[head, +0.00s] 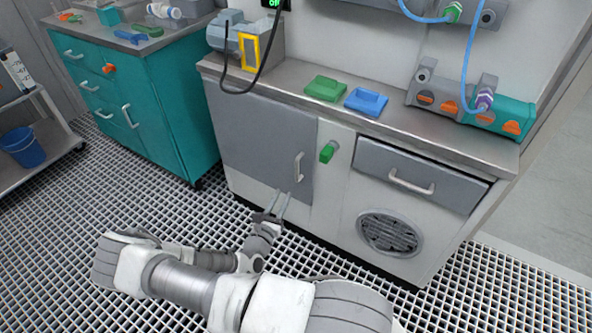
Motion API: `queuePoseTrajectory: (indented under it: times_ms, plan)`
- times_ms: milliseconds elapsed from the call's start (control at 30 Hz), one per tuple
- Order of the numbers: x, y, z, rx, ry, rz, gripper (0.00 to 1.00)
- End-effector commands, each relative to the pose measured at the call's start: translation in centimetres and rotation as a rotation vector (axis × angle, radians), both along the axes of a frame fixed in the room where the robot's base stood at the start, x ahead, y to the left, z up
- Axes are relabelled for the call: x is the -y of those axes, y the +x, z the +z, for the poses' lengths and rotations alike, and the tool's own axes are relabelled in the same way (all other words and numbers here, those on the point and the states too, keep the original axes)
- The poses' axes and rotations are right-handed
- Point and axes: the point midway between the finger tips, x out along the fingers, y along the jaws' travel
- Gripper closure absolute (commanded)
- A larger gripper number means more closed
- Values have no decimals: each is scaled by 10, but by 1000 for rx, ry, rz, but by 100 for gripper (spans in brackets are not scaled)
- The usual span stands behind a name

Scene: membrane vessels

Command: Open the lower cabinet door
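The lower cabinet door (255,138) is a flat grey panel under the left part of the steel counter, and it looks closed. Its light vertical bar handle (298,168) is near the door's right edge. My gripper (281,193) is in front of the lower right of the door, below the handle in the picture. Its two thin fingers point up towards the cabinet with a gap between them, open and empty. It appears apart from the handle; the exact distance to the door cannot be told.
A green knob (327,152) sits right of the door. Further right are a grey drawer (416,176) and a round vent (389,232). A teal cabinet (160,110) stands left, across a gap. Grated floor (150,210) is free in front.

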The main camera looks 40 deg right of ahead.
Motion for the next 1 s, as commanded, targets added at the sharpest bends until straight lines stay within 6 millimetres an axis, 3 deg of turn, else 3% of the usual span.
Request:
queuePoseTrajectory:
  times_ms: [533, 733, 1000]
  plan:
    - [96, 63, -3, 1, 0, -3, 70]
    - [112, 74, -1, 0, 1, -2, 70]
    - [115, 77, 0, -1, 1, -1, 70]
